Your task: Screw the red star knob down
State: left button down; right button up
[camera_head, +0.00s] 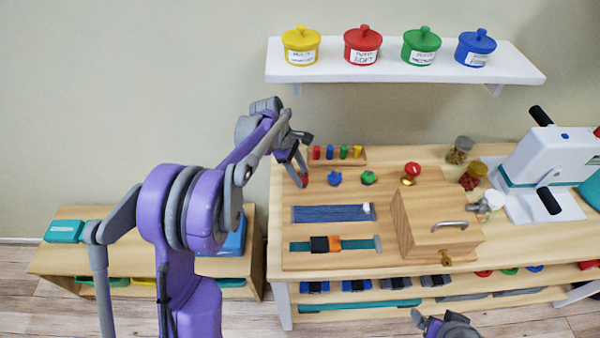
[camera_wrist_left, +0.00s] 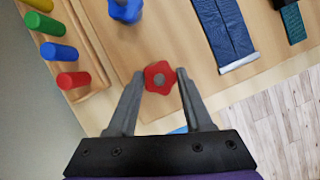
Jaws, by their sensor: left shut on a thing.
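The red star knob (camera_wrist_left: 160,77) sits on the wooden board between the two fingers of my left gripper (camera_wrist_left: 159,82) in the left wrist view. The gripper is shut on the knob, with a fingertip at each side. In the head view, my left gripper (camera_head: 303,182) points down at the board's left end, and only a bit of the red knob (camera_head: 305,178) shows by the fingertips. A blue star knob (camera_head: 334,178) and a green star knob (camera_head: 368,177) stand to its right. Part of my right arm shows at the bottom edge, but its fingers cannot be made out.
A peg rack (camera_head: 355,162) with coloured pegs stands behind the knobs. A zipper panel (camera_head: 325,214) and a buckle strap (camera_head: 300,246) lie in front. A wooden box (camera_head: 415,215) with a handle stands to the right. A shelf (camera_head: 390,73) with coloured pots hangs above.

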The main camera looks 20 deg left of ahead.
pick_arm(q)
jog(key=m+g, duration=0.1)
jog(key=m, duration=0.1)
jog(key=shift+w+m, duration=0.15)
jog(key=shift+m, duration=0.15)
jog(key=shift+m+g+y+b, duration=0.35)
jog(key=shift+m+g, duration=0.25)
jog(key=shift+m, duration=1)
jog(key=shift+c, duration=1.4)
grip_release()
